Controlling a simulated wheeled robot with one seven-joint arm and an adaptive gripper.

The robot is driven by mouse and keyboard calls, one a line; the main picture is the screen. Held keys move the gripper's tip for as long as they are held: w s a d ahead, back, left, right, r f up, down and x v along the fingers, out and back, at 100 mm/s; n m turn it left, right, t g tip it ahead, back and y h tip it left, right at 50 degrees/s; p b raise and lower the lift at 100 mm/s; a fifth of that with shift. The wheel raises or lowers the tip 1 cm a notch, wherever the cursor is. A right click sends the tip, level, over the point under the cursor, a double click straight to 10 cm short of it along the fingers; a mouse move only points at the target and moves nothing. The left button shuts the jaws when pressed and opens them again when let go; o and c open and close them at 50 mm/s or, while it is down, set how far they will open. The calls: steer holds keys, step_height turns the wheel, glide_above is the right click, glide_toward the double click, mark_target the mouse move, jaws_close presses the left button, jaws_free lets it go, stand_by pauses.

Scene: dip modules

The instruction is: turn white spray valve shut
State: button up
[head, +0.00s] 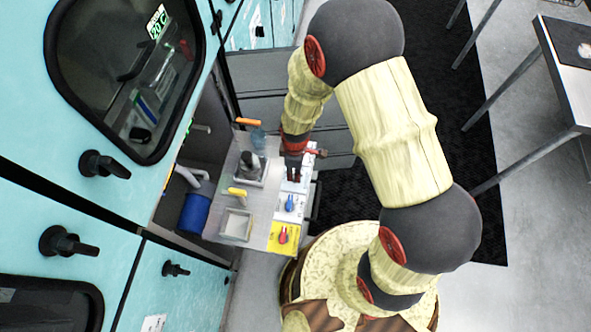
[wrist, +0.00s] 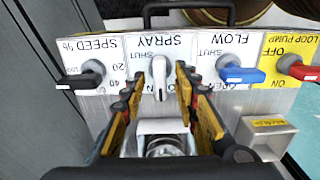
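The white spray valve handle (wrist: 159,78) is on the upside-down SPRAY plate (wrist: 162,42) in the wrist view. It points down the picture, towards my gripper. The word SHUT is printed to the left of its pivot. My gripper (wrist: 158,88) is open, with one finger on each side of the handle and gaps visible between them. In the head view, my gripper (head: 293,168) is over the panel's far part and hides the white handle from sight.
A blue FLOW handle (wrist: 240,74) and a red LOOP PUMP handle (wrist: 303,71) stand to the right in the wrist view. A black SPEED handle (wrist: 82,82) is at left. A small tray (wrist: 266,137) sits at lower right.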

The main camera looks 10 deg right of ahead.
steer(key=shift+c, duration=0.2)
jaws_close()
steer(key=shift+m, duration=0.3)
stand_by(0.3)
steer(key=m+p, duration=0.1)
steer(key=m, duration=0.5)
steer(key=shift+r+p, duration=0.1)
steer(key=shift+p, duration=0.2)
steer(key=m+p, duration=0.1)
steer(key=m, duration=0.4)
steer(key=shift+m, duration=0.4)
steer(key=m, duration=0.5)
steer(key=shift+m+p, duration=0.3)
steer(key=shift+m, duration=0.1)
